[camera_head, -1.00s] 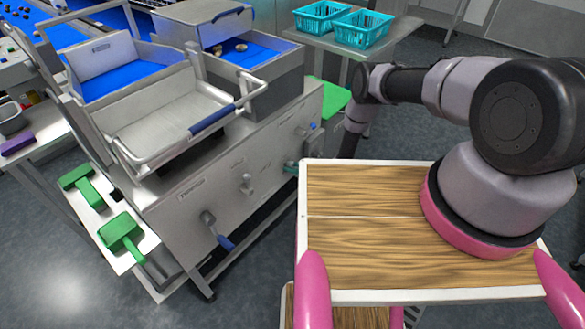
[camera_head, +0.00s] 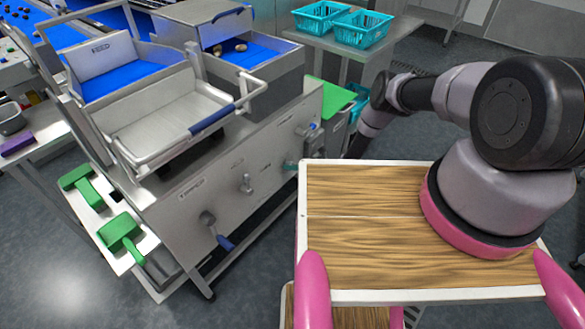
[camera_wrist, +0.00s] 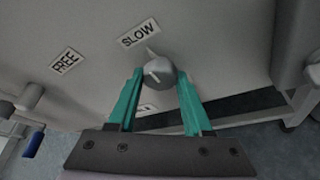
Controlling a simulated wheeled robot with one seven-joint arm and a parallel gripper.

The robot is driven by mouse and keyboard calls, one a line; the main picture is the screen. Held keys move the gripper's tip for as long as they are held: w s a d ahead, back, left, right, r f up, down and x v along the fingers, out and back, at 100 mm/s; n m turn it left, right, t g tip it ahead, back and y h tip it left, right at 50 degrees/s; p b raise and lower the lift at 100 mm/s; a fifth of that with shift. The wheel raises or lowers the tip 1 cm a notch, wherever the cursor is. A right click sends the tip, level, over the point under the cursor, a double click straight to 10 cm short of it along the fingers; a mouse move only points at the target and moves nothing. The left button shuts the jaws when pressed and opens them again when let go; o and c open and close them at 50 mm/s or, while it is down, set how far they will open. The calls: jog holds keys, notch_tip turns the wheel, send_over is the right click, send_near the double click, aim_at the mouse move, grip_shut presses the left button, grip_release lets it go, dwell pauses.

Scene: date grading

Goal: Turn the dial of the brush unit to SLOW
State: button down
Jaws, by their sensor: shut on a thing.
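The dial (camera_wrist: 159,72) is a round grey knob on the metal front panel of the brush unit (camera_head: 215,185). In the wrist view its pointed tab points up and slightly left, at the SLOW label (camera_wrist: 139,33). The FREE label (camera_wrist: 67,62) is further left, and a third label (camera_wrist: 148,110) is partly hidden below the dial. My gripper (camera_wrist: 160,75) has its teal fingers closed on the two sides of the dial.
A blue-handled lever (camera_head: 220,236) and other controls (camera_head: 247,183) stick out of the panel. A wood-topped cart surface (camera_head: 370,190) lies under my arm's base. Teal baskets (camera_head: 362,29) stand on a table behind. Green tools (camera_head: 120,235) lie on a side shelf at left.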

jog(key=shift+c, duration=1.6)
grip_release()
jog(key=shift+d, duration=0.1)
jog(key=v, duration=1)
jog(key=shift+s+d, duration=0.2)
jog(key=shift+d, duration=0.1)
jog(key=shift+r, duration=0.1)
